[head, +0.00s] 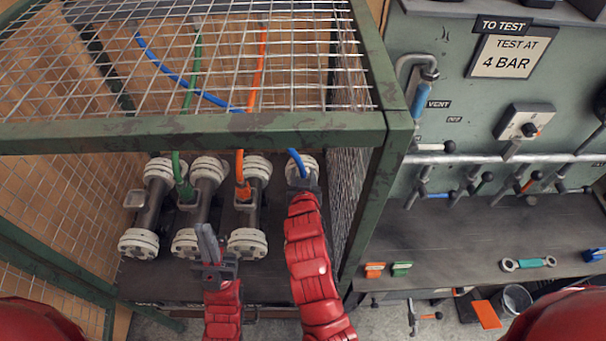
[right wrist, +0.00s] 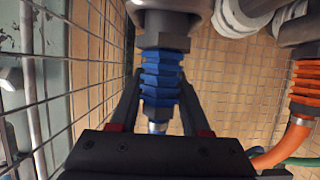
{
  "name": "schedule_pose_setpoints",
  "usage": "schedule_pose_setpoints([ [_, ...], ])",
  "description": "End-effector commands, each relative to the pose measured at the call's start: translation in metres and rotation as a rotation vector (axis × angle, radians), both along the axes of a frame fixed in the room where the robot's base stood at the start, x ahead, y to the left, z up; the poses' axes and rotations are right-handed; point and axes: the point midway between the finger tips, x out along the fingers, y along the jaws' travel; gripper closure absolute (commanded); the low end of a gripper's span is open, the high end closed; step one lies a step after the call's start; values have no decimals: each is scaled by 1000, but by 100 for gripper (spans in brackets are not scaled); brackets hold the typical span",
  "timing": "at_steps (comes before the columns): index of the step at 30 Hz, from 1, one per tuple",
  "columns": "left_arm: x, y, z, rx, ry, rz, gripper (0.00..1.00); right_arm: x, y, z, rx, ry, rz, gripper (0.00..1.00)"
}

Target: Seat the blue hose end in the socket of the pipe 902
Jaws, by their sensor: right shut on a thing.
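The blue hose end (right wrist: 160,80) is a ribbed blue collar between the two fingers of my right gripper (right wrist: 160,108) in the right wrist view. It lines up with a grey hex fitting (right wrist: 162,32) below a pipe and appears to meet it; I cannot tell how deep it sits. In the head view the blue hose (head: 296,160) runs to the rightmost pipe (head: 307,168), mostly hidden by my right arm. No number 902 is readable. My left gripper (head: 208,240) is in front of the pipes, empty, fingers close together.
A bench (head: 440,235) with a test panel (head: 460,120) is at right.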

Motion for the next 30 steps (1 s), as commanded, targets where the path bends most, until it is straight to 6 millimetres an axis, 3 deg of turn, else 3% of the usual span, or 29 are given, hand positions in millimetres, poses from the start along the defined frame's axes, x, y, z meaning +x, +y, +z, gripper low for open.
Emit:
schedule_pose_setpoints([
  [8,0,0,-6,0,0,0,100,0,0,-6,0,-2,0,100],
  [9,0,0,-5,0,0,0,100,0,0,-5,0,-2,0,48],
  [14,0,0,-5,0,0,0,100,0,0,-5,0,-1,0,19],
  [24,0,0,-6,0,0,0,100,-2,0,-5,0,0,1,18],
  [30,0,0,-11,0,0,0,100,-21,2,2,2,-2,2,18],
])
